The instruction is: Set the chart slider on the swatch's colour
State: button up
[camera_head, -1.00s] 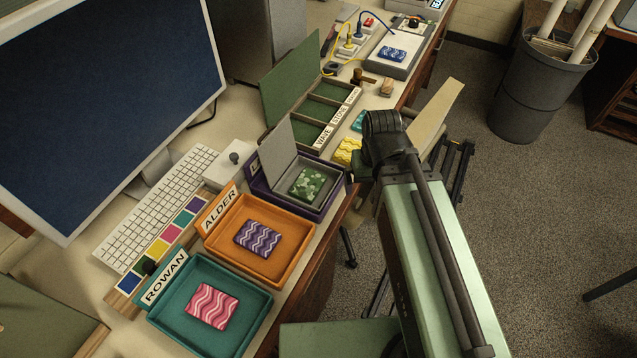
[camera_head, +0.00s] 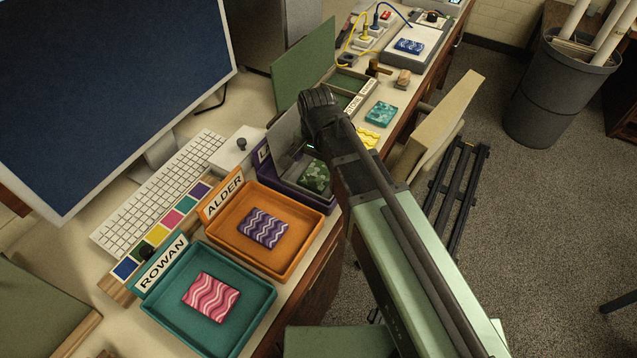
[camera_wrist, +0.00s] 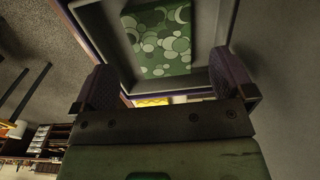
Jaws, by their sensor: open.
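The colour chart (camera_head: 174,218) is a wooden strip with blue, green, yellow, pink, teal and purple squares. Its black slider knob (camera_head: 146,249) stands between the blue and yellow squares, around the green one. A green mottled swatch (camera_head: 315,177) lies in the purple tray (camera_head: 290,193), and fills the upper middle of the wrist view (camera_wrist: 160,40). My gripper (camera_wrist: 165,88) is open and empty above that tray; its fingers are mostly hidden by my wrist in the head view. Other swatches are purple wavy (camera_head: 264,228), pink wavy (camera_head: 211,296) and blue (camera_head: 409,46).
An orange ALDER tray (camera_head: 225,235) and teal ROWAN tray (camera_head: 165,310) stand along the desk's front edge. A keyboard (camera_head: 160,190) and monitor (camera_head: 110,90) are behind the chart. Yellow (camera_head: 368,138) and teal (camera_head: 381,113) swatches lie farther along the desk.

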jog(key=f+b, duration=0.5)
jog(key=shift+w+f, duration=0.2)
jog(key=shift+r, duration=0.25)
jog(key=c, duration=1)
notch_tip(320, 180, up, 20)
jog(key=p, duration=2)
jog(key=b, duration=0.5)
send_over(317, 174)
notch_tip(317, 174, down, 6)
jog(key=shift+r, duration=0.55)
